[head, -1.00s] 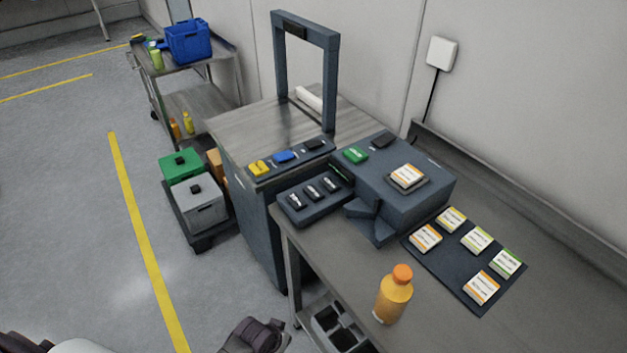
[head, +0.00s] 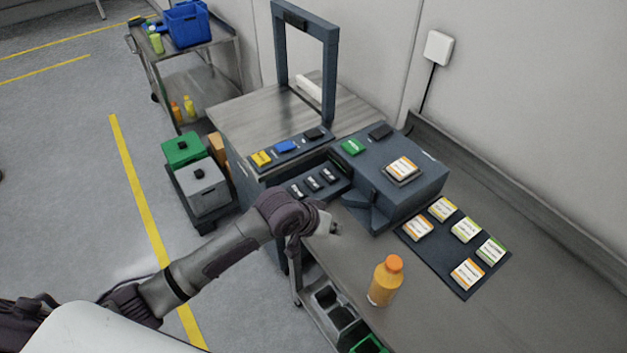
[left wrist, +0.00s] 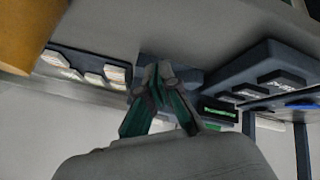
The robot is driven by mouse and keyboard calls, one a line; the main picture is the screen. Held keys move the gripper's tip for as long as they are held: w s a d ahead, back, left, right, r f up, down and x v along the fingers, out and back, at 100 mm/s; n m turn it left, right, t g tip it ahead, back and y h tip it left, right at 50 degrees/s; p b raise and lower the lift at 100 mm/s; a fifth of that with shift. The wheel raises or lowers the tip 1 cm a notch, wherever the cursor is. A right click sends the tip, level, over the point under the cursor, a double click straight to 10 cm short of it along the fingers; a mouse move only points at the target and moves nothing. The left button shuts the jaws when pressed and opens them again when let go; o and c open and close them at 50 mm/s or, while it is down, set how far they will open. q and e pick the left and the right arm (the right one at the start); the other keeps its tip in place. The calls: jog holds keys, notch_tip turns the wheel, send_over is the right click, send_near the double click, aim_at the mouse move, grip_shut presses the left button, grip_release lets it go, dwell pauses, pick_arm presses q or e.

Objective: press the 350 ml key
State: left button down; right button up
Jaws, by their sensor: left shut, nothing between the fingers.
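The key panel (head: 338,186) sits at the table's near left edge and carries three black keys in a row: a left key (head: 296,191), a middle key (head: 312,184) and a right key (head: 328,175). Their white labels are too small to read, so I cannot tell which is 350 ml. My left gripper (head: 334,229) is in front of the panel, apart from the keys. In the left wrist view the gripper (left wrist: 160,68) is shut and empty, with black keys (left wrist: 283,78) to its right. My right gripper is not in view.
An orange-capped bottle (head: 385,281) stands on the table right of my gripper. A dark labeller box (head: 410,196) is behind it, and a mat (head: 437,253) with several label cards lies to the right. A counter with yellow (head: 261,158), blue (head: 286,146) and black buttons stands beyond.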

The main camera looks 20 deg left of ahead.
pick_arm(q)
jog(key=w+a+r+n, duration=0.1)
jog(key=w+a+r, duration=0.1)
jog(key=w, duration=0.3)
jog(key=w+a+r+n+t, duration=0.1)
jog(key=w+a+r+n, duration=0.1)
jog(key=w+a, duration=0.3)
jog(key=w+a+r+n+t, duration=0.1)
jog(key=w+a+r, duration=0.2)
jog(key=w, duration=0.3)
jog(key=shift+w+a+r+n+y, duration=0.15)
jog(key=shift+a+r+n+y, duration=0.1)
jog(key=shift+r+n+y, duration=0.15)
jog(key=shift+f, duration=0.1)
jog(key=b, duration=0.8)
send_over(312, 183)
notch_tip(312, 183, down, 7)
jog(key=shift+r, duration=0.1)
jog(key=shift+f, duration=0.9)
